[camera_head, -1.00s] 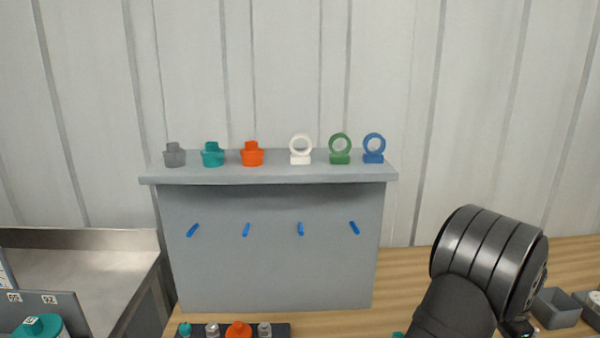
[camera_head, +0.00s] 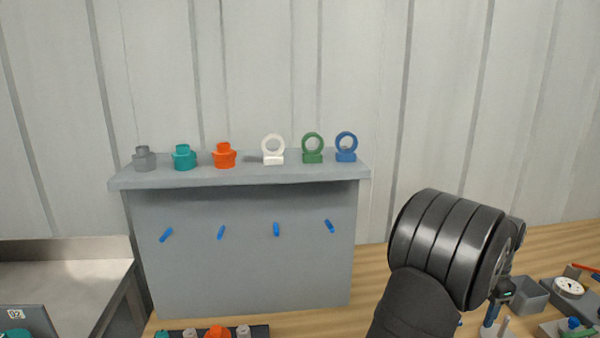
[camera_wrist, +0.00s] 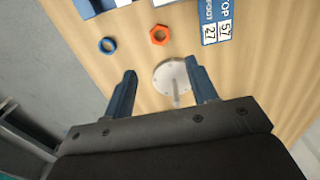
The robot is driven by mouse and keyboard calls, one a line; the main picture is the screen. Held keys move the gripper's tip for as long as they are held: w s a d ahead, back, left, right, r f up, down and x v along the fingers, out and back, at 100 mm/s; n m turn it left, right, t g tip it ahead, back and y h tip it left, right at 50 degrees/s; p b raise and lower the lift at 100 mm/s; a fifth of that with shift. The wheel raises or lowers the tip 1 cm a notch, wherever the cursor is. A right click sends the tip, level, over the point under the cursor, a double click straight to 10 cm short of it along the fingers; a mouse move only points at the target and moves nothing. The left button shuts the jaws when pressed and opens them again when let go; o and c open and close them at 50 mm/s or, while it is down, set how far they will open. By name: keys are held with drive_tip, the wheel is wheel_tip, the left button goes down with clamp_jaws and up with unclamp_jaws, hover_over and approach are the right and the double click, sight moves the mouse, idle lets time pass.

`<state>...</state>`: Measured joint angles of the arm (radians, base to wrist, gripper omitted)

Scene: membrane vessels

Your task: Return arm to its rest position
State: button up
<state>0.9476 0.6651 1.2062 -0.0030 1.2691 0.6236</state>
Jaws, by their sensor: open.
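My gripper (camera_wrist: 160,90) is open and empty in the wrist view. Its two blue fingers stand apart above the wooden table (camera_wrist: 270,85). A round pale disc with a thin rod (camera_wrist: 172,77) lies below, near the right finger. In the head view, the black links of my arm fill the lower right. Only a small part of the gripper end shows behind them, beside a grey bin.
A grey shelf (camera_head: 240,178) holds several coloured vessel parts and rings. Blue pegs stick out below it. A grey bin (camera_head: 529,295) and a gauge (camera_head: 569,287) are at right. An orange nut (camera_wrist: 159,35) and blue ring (camera_wrist: 108,45) lie on the table.

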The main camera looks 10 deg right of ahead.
wheel_tip(320, 180, down, 13)
drive_tip(key=shift+r, duration=0.2)
drive_tip(key=r, duration=0.5)
drive_tip(key=shift+s+d, duration=0.1)
drive_tip(key=shift+s, duration=0.1)
drive_tip(key=s+r, duration=0.7)
drive_tip(key=s, duration=0.4)
drive_tip(key=w+a+m, duration=0.1)
drive_tip(key=a, duration=0.2)
drive_tip(key=w+a+f, duration=0.1)
drive_tip(key=w+a, duration=0.1)
drive_tip(key=a, duration=0.1)
drive_tip(key=w+a+f+m, duration=0.1)
drive_tip(key=a, duration=0.3)
drive_tip(key=shift+w+m, duration=0.3)
drive_tip(key=shift+w, duration=0.05)
drive_tip(key=f, duration=0.3)
drive_tip(key=shift+a, duration=0.35)
drive_tip(key=shift+f+m, duration=0.1)
drive_tip(key=shift+m, duration=0.2)
